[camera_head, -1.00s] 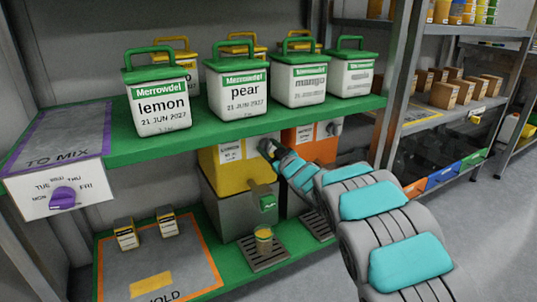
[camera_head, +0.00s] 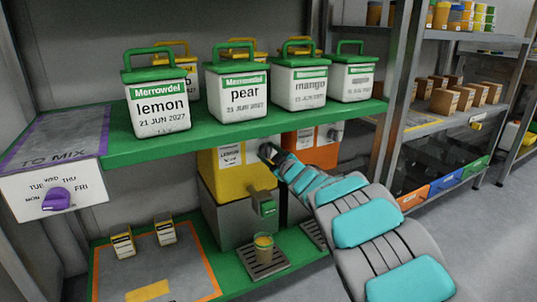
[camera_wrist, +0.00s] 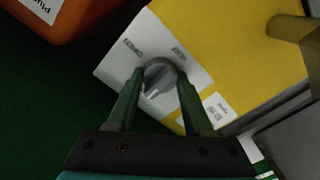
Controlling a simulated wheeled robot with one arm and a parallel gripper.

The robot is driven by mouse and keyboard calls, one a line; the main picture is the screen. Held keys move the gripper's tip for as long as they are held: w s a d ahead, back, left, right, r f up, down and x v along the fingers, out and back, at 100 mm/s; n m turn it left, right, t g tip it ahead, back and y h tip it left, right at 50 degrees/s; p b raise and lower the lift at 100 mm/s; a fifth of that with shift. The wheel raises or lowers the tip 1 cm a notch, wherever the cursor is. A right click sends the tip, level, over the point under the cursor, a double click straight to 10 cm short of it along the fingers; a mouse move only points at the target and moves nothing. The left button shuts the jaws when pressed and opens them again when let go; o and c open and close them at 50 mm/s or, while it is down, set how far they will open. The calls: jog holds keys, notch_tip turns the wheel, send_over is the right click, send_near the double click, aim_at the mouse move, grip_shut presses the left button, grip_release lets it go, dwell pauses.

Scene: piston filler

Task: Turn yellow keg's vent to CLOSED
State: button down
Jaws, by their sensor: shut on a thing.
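The yellow keg (camera_head: 207,165) sits on a grey stand on the lower green shelf, left of an orange keg (camera_head: 322,157). In the wrist view, the yellow keg (camera_wrist: 225,45) carries a white plate (camera_wrist: 190,75) with a round grey vent knob (camera_wrist: 158,77). My gripper (camera_wrist: 160,85) is shut on the knob, one green finger on each side. The knob has a lighter pointer mark towards its lower left. Two small labels on the plate are too blurred to read surely. In the head view my gripper (camera_head: 272,155) hides much of the knob.
White tubs labelled lemon (camera_head: 158,105), pear (camera_head: 238,95) and others stand on the green shelf above the keg. A green tap (camera_head: 264,204) and a cup (camera_head: 263,243) on a drip tray are below. A purple dial (camera_head: 56,199) is at left.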

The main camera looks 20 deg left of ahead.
jog(key=shift+f, duration=0.1)
jog(key=shift+c, duration=1.5)
grip_release()
jog(key=shift+s, duration=0.1)
jog(key=v, duration=0.7)
jog(key=shift+s+d+p, duration=0.15)
jog(key=shift+d+p, duration=0.15)
jog(key=shift+p, duration=0.05)
